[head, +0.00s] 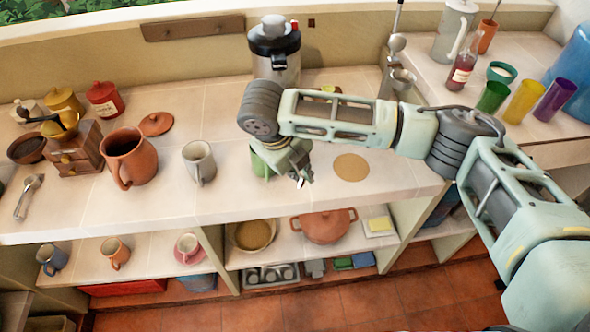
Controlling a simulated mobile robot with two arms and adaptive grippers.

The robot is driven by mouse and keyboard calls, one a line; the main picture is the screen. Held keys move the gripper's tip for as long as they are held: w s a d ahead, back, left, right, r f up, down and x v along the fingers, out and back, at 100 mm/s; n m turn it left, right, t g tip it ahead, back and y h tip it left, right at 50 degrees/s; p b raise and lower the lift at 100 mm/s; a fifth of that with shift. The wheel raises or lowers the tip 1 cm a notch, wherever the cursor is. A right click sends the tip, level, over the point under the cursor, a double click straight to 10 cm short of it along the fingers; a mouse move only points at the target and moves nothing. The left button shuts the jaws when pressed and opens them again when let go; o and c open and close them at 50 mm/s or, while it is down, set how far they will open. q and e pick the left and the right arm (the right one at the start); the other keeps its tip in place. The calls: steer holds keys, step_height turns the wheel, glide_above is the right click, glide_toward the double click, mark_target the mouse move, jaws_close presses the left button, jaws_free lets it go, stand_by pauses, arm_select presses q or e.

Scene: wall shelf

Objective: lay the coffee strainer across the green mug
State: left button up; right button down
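A green mug (258,166) stands on the tiled counter near its front edge, mostly hidden behind my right gripper and wrist. My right gripper (301,181) points down close beside the mug, at its right side in the picture. Its fingers are small and dark here, and I cannot tell whether they are open, shut or holding anything. I cannot make out the coffee strainer; my arm covers part of the counter. My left gripper is not in view.
A white mug (200,163) and a terracotta jug (130,158) stand to the left. A round tan mat (351,167) lies to the right. A steel flask (274,52) stands behind my arm. Shelves below hold a lidded pot (324,226) and cups.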

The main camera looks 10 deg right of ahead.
steer(key=shift+d+f, duration=0.1)
steer(key=shift+f, duration=0.05)
steer(key=c, duration=1.9)
jaws_free()
steer(key=shift+w, duration=0.15)
steer(key=shift+o, duration=0.2)
steer(key=v, duration=1.2)
